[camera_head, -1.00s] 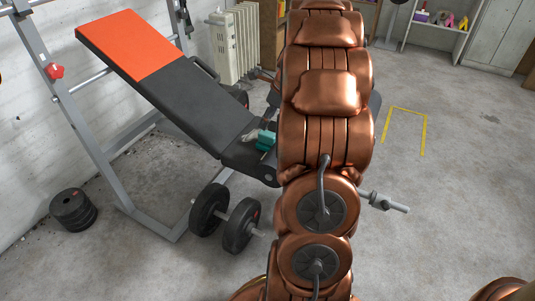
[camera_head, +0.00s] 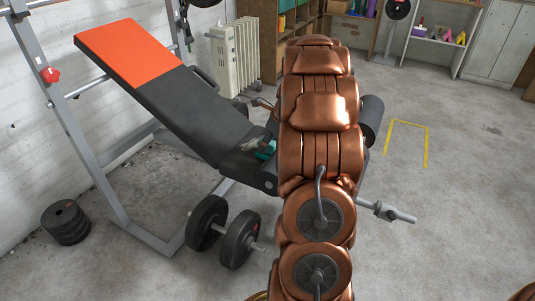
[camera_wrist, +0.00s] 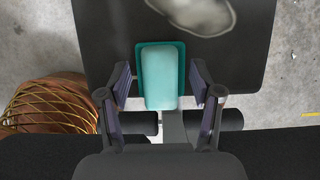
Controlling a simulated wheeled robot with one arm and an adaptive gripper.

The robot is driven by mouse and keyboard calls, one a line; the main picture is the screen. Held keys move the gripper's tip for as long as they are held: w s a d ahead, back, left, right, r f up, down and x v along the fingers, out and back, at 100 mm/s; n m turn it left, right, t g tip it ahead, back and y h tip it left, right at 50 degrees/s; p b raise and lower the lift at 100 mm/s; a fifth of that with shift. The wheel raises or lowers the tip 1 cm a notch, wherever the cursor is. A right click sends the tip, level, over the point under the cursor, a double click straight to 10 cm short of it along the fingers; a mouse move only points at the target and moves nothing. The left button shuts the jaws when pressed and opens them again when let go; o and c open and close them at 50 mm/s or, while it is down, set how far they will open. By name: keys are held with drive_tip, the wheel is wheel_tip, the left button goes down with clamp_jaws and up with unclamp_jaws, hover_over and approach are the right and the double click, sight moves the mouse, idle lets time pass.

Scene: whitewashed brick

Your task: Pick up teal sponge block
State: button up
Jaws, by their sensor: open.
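The teal sponge block (camera_wrist: 160,78) has a pale, rounded upper part within a darker teal border. It lies on the black bench pad (camera_wrist: 105,35), near its end. In the head view, only a small teal piece (camera_head: 266,151) shows beside my copper arm, which hides the rest. My gripper (camera_wrist: 161,86) is open in the wrist view, with one dark finger on each side of the block's near half. Gaps show between the fingers and the block. Contact and height above the pad cannot be judged.
A pale grey, mottled patch or object (camera_wrist: 198,14) is on the pad just beyond the block. The bench's raised back (camera_head: 190,95) slopes up left with an orange top. A dumbbell (camera_head: 238,240) and stacked plates (camera_head: 66,222) are on the floor. Open floor lies right.

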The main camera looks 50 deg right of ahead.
drive_tip(key=shift+c, duration=0.2)
clamp_jaws()
idle(0.4)
drive_tip(key=shift+w, duration=0.1)
wheel_tip(320, 180, up, 10)
drive_tip(key=p, duration=0.4)
